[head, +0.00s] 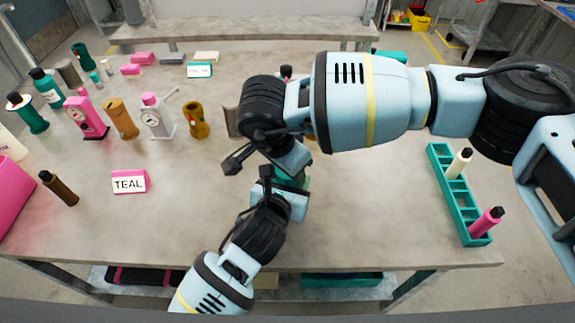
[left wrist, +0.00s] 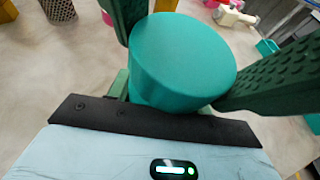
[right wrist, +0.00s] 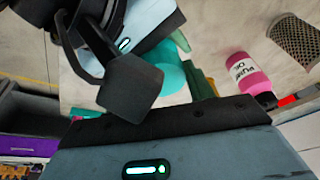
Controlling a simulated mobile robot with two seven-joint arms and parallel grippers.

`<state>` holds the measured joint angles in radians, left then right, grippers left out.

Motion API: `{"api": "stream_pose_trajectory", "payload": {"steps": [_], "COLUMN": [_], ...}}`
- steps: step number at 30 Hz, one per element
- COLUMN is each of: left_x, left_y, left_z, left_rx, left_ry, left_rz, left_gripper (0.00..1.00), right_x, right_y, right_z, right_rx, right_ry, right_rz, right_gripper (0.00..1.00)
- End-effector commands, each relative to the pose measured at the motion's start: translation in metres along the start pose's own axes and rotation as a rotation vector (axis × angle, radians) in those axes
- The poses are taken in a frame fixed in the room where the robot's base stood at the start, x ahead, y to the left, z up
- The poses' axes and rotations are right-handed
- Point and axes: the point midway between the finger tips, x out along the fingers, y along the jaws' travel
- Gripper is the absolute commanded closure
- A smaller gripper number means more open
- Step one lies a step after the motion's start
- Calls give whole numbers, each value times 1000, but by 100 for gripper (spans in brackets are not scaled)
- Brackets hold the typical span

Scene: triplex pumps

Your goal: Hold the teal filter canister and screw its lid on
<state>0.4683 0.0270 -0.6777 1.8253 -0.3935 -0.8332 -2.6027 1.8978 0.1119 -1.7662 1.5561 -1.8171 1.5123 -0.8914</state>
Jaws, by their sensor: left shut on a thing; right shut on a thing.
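The teal filter canister (left wrist: 185,62) is a smooth teal cylinder with a flat round end. My left gripper (head: 288,186) is shut on its sides, and its green pads show on both sides of it in the left wrist view. My right gripper (head: 295,165) is close against the left one, over the table's middle, and is shut on a teal part, apparently the lid. In the right wrist view a bit of teal (right wrist: 172,75) shows behind dark hardware. The lid's outline and the joint between lid and canister are hidden, so I cannot tell whether they touch.
Pumps and bottles, including a pink pump (head: 87,117), stand at the back left. A teal rack (head: 461,205) with two bottles is at the right.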

Motion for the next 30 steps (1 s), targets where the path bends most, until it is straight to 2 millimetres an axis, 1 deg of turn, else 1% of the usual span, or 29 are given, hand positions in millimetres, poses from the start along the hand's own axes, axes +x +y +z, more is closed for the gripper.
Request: {"api": "stream_pose_trajectory", "payload": {"steps": [1,20,21,22,23,30], "left_x": [0,-1,-1,-1,-1,-1], "left_y": [-1,-5,-5,-5,-5,-6], "left_z": [4,4,4,4,4,4], "left_rx": [7,7,7,7,7,7], "left_ry": [-9,-11,-12,-12,-12,-12], "left_rz": [0,-7,-7,-8,-8,-10], "left_gripper": [92,92,91,92,92,92], "right_x": [12,16,16,16,16,15], "right_y": [6,5,5,5,6,6], "right_z": [14,15,15,15,15,15], "right_rx": [-21,-20,-20,-20,-20,-21], "right_ry": [-18,-18,-18,-19,-19,-19], "right_rz": [18,17,17,18,18,18], "right_gripper": [91,91,45,41,41,41]}}
